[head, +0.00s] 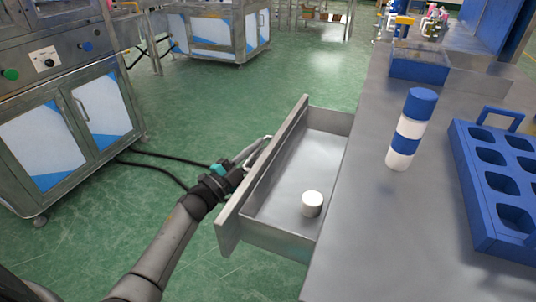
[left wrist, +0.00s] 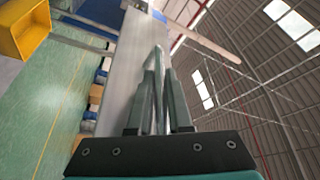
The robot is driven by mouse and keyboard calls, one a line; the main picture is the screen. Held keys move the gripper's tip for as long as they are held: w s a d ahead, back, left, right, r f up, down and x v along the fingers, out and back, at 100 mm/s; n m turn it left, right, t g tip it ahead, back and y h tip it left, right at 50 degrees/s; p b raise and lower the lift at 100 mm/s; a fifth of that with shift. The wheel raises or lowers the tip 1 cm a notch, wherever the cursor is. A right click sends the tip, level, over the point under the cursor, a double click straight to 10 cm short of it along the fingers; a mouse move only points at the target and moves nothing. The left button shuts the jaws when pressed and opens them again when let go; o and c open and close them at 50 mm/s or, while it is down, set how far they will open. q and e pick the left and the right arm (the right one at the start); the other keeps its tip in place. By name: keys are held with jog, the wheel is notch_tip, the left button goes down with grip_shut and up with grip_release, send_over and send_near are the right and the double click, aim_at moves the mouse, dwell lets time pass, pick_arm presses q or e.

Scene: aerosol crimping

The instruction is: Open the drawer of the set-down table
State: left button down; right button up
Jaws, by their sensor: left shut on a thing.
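The set-down table (head: 380,235) is the grey metal table at the right of the head view. Its drawer (head: 237,210) stands well out to the left, open at the top. My left gripper (head: 250,154) is at the outer face of the drawer front, shut on the drawer handle (head: 263,143). In the left wrist view the two fingers (left wrist: 159,80) close around the handle bar, and the grey drawer front (left wrist: 137,55) is behind them. My right gripper is not in view.
A blue-and-white striped bottle (head: 405,130) stands on the table. A blue tray (head: 485,175) with empty pockets lies at the right, and a blue-fronted bin (head: 420,66) is farther back. A cabinet machine (head: 75,125) stands at the left. Green floor is clear beyond the drawer.

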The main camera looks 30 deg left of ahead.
pick_arm(q)
jog(key=a, duration=0.3)
jog(key=a+b, duration=0.1)
jog(key=a, duration=0.1)
jog(key=shift+s+a+f, duration=0.1)
jog(key=shift+s+a, duration=0.1)
jog(key=shift+a, duration=0.2)
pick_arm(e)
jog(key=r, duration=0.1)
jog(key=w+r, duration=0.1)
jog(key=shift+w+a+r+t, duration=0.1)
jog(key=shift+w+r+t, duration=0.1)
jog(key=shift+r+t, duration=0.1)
pick_arm(q)
jog(key=c, duration=0.8)
grip_release()
jog(key=shift+c, duration=0.2)
jog(key=p+v, duration=0.3)
jog(key=v, duration=1.2)
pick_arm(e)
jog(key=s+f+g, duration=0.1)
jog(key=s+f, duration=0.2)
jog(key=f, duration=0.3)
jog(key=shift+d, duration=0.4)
pick_arm(q)
jog(key=shift+s+d, duration=0.1)
